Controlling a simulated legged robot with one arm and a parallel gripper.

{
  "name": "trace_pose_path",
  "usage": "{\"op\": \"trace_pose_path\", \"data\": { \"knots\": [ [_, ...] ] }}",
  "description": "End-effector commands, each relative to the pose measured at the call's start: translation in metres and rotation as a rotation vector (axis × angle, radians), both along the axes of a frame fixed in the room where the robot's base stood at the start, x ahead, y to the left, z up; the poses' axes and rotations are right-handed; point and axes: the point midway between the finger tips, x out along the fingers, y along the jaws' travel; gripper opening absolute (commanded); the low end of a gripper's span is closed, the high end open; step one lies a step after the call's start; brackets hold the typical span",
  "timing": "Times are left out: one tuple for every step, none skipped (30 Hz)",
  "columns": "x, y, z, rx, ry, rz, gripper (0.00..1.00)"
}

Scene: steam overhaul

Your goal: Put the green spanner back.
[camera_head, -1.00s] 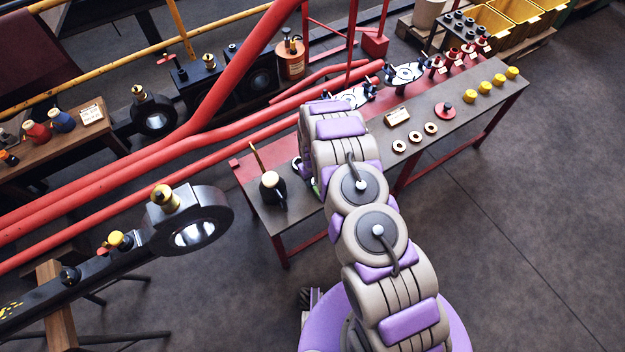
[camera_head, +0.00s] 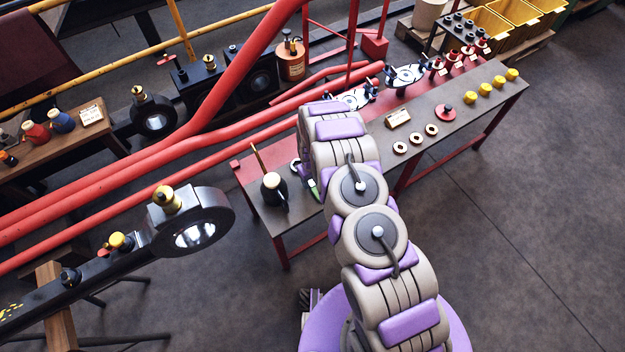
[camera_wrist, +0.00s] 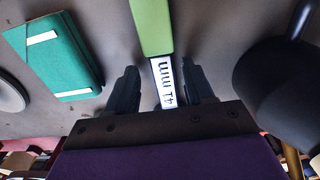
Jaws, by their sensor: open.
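The green spanner (camera_wrist: 151,25) shows in the wrist view as a flat green bar with a white label reading "14 mm". It runs in from the top edge to between the two dark fingers of my gripper (camera_wrist: 160,82). The fingers are open, one on each side of the label, with a gap on both sides. In the head view a small green piece, seemingly the spanner (camera_head: 314,189), shows on the bench beside my arm. My gripper is hidden behind my arm there. The spanner's far end is outside the wrist view.
A dark pot (camera_wrist: 284,90) stands close on the right in the wrist view; in the head view a pot (camera_head: 271,190) holds a brush-like stick. A teal block (camera_wrist: 54,55) lies left. The bench (camera_head: 440,110) carries rings, yellow knobs and a label. Red pipes run behind it.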

Motion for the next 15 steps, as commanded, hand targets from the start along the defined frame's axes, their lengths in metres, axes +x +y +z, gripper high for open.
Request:
{"op": "trace_pose_path", "data": {
  "knots": [
    [0.001,0.0,0.007,0.001,-0.001,0.0,0.53],
    [0.001,0.0,0.01,0.001,-0.001,-0.001,0.53],
    [0.0,-0.001,0.016,0.001,0.0,-0.001,0.53],
    [0.0,-0.001,0.02,0.001,0.0,-0.001,0.53],
    [0.0,-0.001,0.025,0.001,0.0,0.0,0.53],
    [0.0,-0.002,0.032,0.002,0.0,0.0,0.53],
    [0.0,-0.002,0.038,0.003,-0.001,0.0,0.53],
    [0.001,-0.002,0.044,0.003,-0.002,0.0,0.53],
    [0.002,-0.001,0.053,0.004,-0.004,0.0,0.53],
    [0.002,-0.001,0.06,0.003,-0.005,0.0,0.53],
    [0.002,-0.001,0.067,0.003,-0.005,0.0,0.53],
    [0.002,-0.002,0.075,0.003,-0.004,0.0,0.53],
    [0.001,-0.002,0.08,0.003,-0.003,0.0,0.53],
    [0.001,-0.002,0.086,0.002,-0.002,0.0,0.53],
    [0.001,-0.001,0.093,0.002,-0.002,0.001,0.53]
  ]
}}
